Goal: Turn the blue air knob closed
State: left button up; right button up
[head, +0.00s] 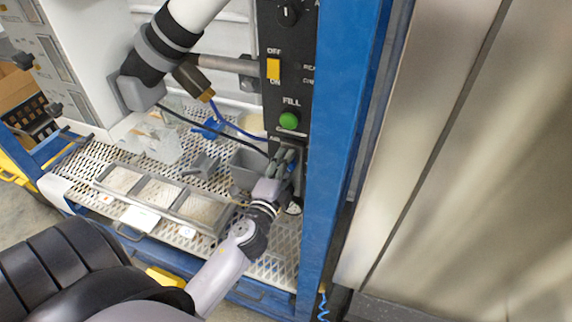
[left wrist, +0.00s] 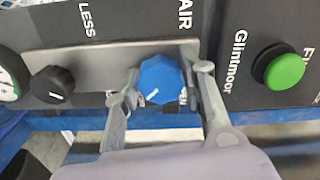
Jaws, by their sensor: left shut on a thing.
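The blue air knob (left wrist: 160,82) sits on a grey metal plate below the label AIR in the left wrist view. Its white pointer line slants toward the lower left of that picture. A partly covered label ending in "EN" shows beside it. My left gripper (left wrist: 165,88) has one finger on each side of the knob and is shut on it. In the head view my left gripper (head: 284,164) is at the lower part of the black control panel (head: 288,78), below the green button, and mostly hides the knob. My right gripper is not in view.
A green button (left wrist: 285,70) and a black knob (left wrist: 52,84) flank the blue knob, with a gauge (left wrist: 9,76) at the left edge. A blue post (head: 345,130) stands close right of my gripper. A tray with compartments (head: 180,182) lies on the mesh shelf.

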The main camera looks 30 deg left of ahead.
pick_arm(q)
jog(key=o, duration=1.2)
jog(key=shift+s, duration=0.15)
jog(key=shift+v, duration=3.6)
jog(key=shift+a, duration=0.1)
